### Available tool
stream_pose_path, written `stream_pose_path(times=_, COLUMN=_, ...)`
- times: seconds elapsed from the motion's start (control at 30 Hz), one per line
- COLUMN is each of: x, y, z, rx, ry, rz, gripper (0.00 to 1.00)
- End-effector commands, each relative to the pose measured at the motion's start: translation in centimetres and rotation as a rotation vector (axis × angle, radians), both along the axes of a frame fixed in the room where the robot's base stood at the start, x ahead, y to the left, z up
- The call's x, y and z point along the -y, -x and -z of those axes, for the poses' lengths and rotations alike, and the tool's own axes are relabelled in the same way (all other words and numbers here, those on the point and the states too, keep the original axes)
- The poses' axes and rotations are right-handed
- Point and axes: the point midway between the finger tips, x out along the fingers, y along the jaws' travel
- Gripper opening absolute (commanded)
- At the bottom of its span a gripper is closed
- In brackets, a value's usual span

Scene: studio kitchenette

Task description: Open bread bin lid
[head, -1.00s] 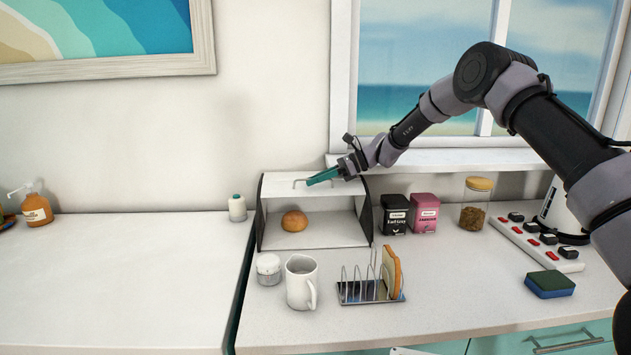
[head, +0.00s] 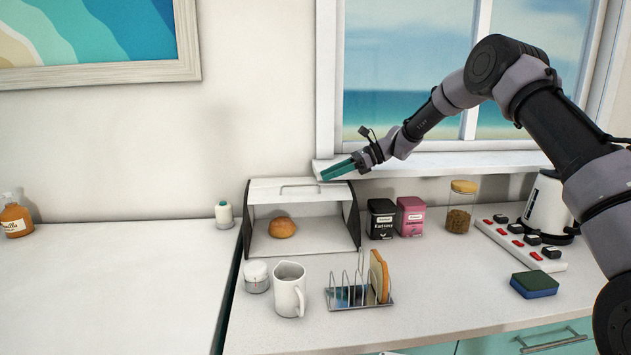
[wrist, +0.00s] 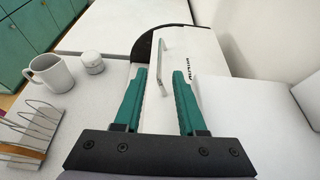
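The bread bin (head: 353,226) stands against the wall with its front open and a round bun (head: 282,227) inside. Its white lid (head: 262,192) is raised at the top of the bin, with a metal bar handle (head: 300,188) on it. In the wrist view the lid (wrist: 204,52) and its handle (wrist: 164,62) lie beyond the fingers. My gripper (head: 324,175) is above the right part of the lid. In the wrist view my gripper (wrist: 158,78) has its teal fingers apart, with nothing held between them; the handle is ahead of the fingertips.
In front of the bin stand a small white jar (head: 256,278), a white mug (head: 289,290) and a toast rack (head: 350,294) with bread. Black (head: 381,219) and pink (head: 411,217) tins, a glass jar (head: 459,208) and a power strip (head: 520,243) are to the right. The left counter is mostly clear.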

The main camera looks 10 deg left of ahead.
Motion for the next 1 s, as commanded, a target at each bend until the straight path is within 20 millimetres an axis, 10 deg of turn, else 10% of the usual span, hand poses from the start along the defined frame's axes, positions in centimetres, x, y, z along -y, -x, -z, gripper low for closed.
stream_pose_path(times=0.43, x=1.3, y=-0.4, z=-0.6, rx=0.0, ry=0.0, rz=-0.001, gripper=0.4)
stream_pose_path(times=0.57, x=0.9, y=0.3, z=-0.6, rx=-0.045, ry=-0.008, rz=0.014, gripper=0.0)
stream_pose_path(times=0.83, x=-2.4, y=8.2, z=-1.8, rx=-0.718, ry=-0.11, rz=0.301, gripper=0.0)
stream_pose_path(times=1.0, x=-1.1, y=11.5, z=-1.0, rx=-1.243, ry=-0.186, rz=0.608, gripper=0.0)
